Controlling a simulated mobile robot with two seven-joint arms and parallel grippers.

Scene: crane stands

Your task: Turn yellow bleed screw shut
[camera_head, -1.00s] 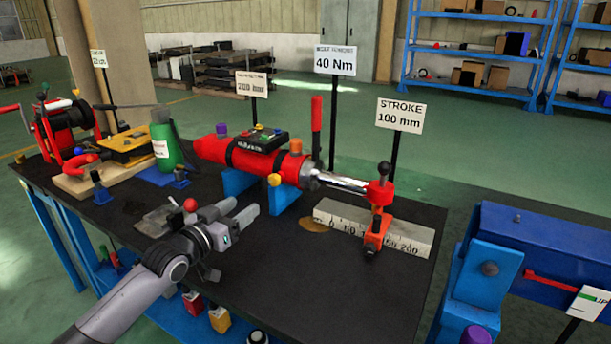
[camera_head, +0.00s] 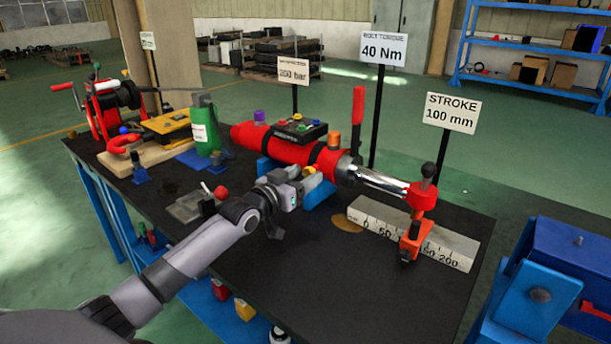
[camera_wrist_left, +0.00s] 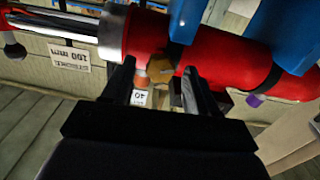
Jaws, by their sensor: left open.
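The yellow bleed screw (camera_wrist_left: 160,68) is a small knob on the side of the red cylinder (camera_wrist_left: 225,62). In the head view the screw (camera_head: 309,171) is partly hidden by my left gripper (camera_head: 314,186). In the left wrist view the two black fingers of my left gripper (camera_wrist_left: 160,88) are open, with the screw between or just beyond their tips. I cannot tell whether either finger touches it. In the head view the red cylinder (camera_head: 272,146) lies on blue supports on the black bench, its chrome rod pointing right. My right gripper is not in view.
A scaled grey block (camera_head: 412,232) and an orange clamp (camera_head: 411,240) stand right of the cylinder. A tray with a red-knobbed lever (camera_head: 220,192), a green bottle (camera_head: 206,130) and a winch (camera_head: 108,105) are to the left. The bench front (camera_head: 330,290) is clear.

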